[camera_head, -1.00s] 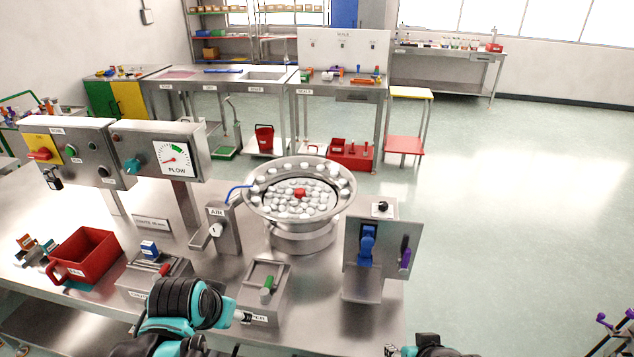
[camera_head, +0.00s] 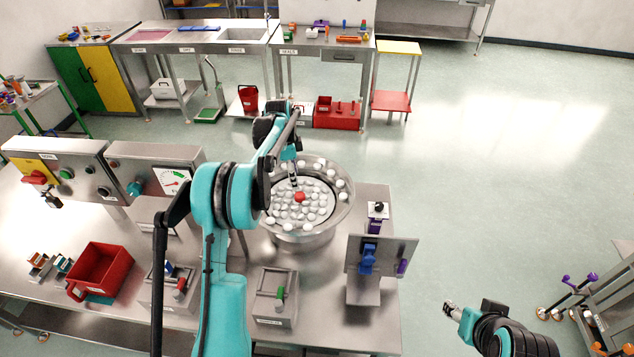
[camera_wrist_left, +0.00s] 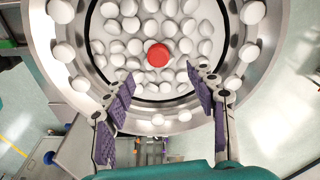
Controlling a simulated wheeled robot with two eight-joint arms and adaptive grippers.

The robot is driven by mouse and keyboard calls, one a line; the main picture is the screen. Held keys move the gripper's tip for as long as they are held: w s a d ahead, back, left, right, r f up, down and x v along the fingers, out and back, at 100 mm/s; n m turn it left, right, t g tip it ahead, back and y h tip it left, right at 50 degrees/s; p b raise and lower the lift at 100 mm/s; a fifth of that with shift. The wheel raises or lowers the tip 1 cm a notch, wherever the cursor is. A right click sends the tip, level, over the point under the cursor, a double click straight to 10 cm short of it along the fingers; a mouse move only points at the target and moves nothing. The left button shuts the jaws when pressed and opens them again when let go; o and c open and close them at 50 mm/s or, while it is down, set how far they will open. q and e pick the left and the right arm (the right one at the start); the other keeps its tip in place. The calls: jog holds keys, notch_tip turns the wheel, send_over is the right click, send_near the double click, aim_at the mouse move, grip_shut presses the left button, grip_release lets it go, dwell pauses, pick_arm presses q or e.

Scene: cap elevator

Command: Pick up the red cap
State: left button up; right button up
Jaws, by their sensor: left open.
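The red cap (camera_head: 299,197) lies among several white caps (camera_head: 312,207) inside the round metal bowl (camera_head: 345,208) on the bench. In the left wrist view the red cap (camera_wrist_left: 158,55) is near the top middle, ahead of the fingertips and between their lines.
White caps also sit on the bowl's rim ledge. A metal stand with a blue handle (camera_head: 367,258) is right of the bowl. A red bin (camera_head: 98,270) and control boxes (camera_head: 60,165) stand at the left.

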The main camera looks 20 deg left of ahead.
aim_at(300, 195)
pick_arm(q)
jog(key=shift+w+f, duration=0.2)
jog(key=shift+w, duration=0.1)
jog(key=shift+d+f, duration=0.1)
jog(key=shift+f, duration=0.25)
jog(key=f, duration=0.4)
jog(key=d+f, duration=0.1)
jog(key=f, duration=0.2)
jog(key=shift+s+p, duration=0.1)
jog(key=shift+p, duration=0.25)
jog(key=shift+r, duration=0.1)
jog(key=c, duration=0.9)
